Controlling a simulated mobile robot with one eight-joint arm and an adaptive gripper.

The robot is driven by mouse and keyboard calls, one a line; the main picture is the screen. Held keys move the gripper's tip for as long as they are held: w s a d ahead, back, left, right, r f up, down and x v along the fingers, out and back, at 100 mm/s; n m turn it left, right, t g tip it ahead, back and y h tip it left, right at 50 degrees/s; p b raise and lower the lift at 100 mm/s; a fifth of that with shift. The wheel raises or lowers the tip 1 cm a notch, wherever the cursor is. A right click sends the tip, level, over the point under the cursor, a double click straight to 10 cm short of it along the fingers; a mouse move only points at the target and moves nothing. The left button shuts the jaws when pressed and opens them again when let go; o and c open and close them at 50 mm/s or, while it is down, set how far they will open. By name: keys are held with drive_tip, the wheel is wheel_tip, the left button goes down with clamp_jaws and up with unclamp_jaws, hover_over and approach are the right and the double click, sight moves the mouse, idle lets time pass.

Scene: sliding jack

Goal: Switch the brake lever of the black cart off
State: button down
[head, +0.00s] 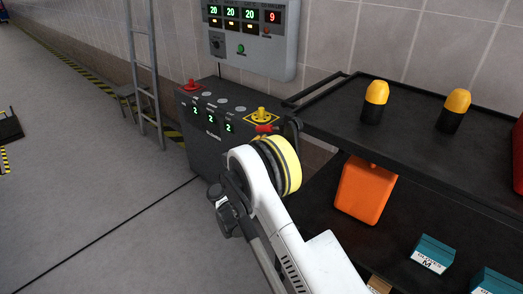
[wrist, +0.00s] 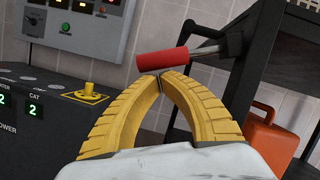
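The black cart (head: 400,130) stands at the right with shelves. Its brake lever has a red grip (head: 264,128) at the cart's left end. In the wrist view the red grip (wrist: 162,58) sits on a grey metal rod (wrist: 207,49) joined to the cart's black frame (wrist: 258,60). My gripper (head: 279,160) is by that end of the cart in the head view. In the wrist view the yellow fingers (wrist: 160,76) arch together with their tips meeting. The red grip shows just beyond the tips, not between them. Whether the tips touch it is unclear.
A dark control console (head: 205,125) with a yellow knob (head: 262,115) stands left of the cart. A wall panel (head: 250,40) hangs above. Yellow-topped bottles (head: 375,100) stand on the cart's top; an orange canister (head: 364,190) is below. Open floor lies left.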

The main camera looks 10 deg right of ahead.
drive_tip(key=shift+r, duration=0.15)
idle(0.3)
drive_tip(key=shift+w+a+r+m+h, duration=0.2)
drive_tip(key=shift+m+h, duration=0.1)
drive_tip(key=shift+m, duration=0.2)
drive_tip(key=shift+w+a+r+m+g, duration=0.1)
drive_tip(key=shift+w+r+m+g, duration=0.15)
drive_tip(key=shift+m+g, duration=0.25)
wheel_tip(320, 180, up, 8)
drive_tip(key=w+a+m+g+h+p, duration=0.1)
drive_tip(key=m+g+h+p, duration=0.1)
drive_tip(key=m, duration=0.8)
drive_tip(key=shift+w+m+g+h, duration=0.25)
drive_tip(key=shift+g+h, duration=0.25)
drive_tip(key=shift+g, duration=0.4)
drive_tip(key=shift+s+r, duration=0.1)
drive_tip(key=shift+r, duration=0.05)
